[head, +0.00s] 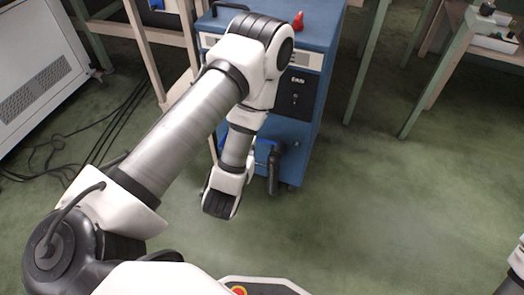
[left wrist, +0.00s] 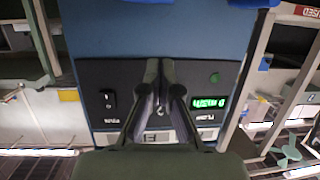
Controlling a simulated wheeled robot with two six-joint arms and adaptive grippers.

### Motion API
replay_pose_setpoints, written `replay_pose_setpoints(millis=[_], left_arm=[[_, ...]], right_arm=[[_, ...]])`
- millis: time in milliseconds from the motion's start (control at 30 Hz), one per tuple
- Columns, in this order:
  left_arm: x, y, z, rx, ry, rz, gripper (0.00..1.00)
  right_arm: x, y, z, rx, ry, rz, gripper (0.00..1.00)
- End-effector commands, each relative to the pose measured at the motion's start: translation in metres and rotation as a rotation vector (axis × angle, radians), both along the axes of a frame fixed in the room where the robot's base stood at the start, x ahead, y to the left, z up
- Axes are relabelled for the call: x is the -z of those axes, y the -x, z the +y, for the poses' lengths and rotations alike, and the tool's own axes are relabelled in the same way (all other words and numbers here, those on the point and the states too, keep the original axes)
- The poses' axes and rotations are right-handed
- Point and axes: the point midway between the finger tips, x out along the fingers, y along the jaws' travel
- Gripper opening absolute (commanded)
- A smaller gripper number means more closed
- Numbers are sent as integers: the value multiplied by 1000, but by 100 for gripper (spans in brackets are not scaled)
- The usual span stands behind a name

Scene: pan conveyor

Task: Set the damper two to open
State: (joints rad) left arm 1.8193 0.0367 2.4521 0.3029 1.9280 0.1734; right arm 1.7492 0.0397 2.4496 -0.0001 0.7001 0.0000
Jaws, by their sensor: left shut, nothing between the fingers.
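A blue cabinet (head: 318,60) stands at the upper middle of the head view, with a dark front panel (head: 295,92). In the left wrist view a dark control strip (left wrist: 95,75) on the blue cabinet face carries a black rocker switch (left wrist: 109,99) and a lit green display (left wrist: 208,103). The strip's lettering is upside down and hard to read. My left gripper (left wrist: 159,70) is shut and empty in front of the strip, between switch and display. The fingers cover the middle of the strip, and I cannot make out damper two. My right gripper is not in view.
A red object (head: 298,21) sits on top of the cabinet. Wooden and green-legged tables stand around it. A grey-white machine (head: 45,70) with black cables (head: 110,130) on the floor is at the left.

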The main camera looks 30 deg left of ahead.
Motion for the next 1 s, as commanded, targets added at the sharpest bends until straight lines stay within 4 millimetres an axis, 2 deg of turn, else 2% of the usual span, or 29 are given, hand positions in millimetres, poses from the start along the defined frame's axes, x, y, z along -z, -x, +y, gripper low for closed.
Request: replay_pose_setpoints(millis=[167,567,633,733,1000], left_arm=[[3,-14,5,-3,2,-4,0],[26,-92,31,-2,1,-6,0],[42,-85,29,1,0,4,0],[52,-77,26,1,0,3,0],[56,-70,23,1,1,0,0]], right_arm=[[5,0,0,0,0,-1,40],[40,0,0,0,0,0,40],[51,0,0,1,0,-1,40],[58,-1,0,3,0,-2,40],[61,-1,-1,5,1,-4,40]])
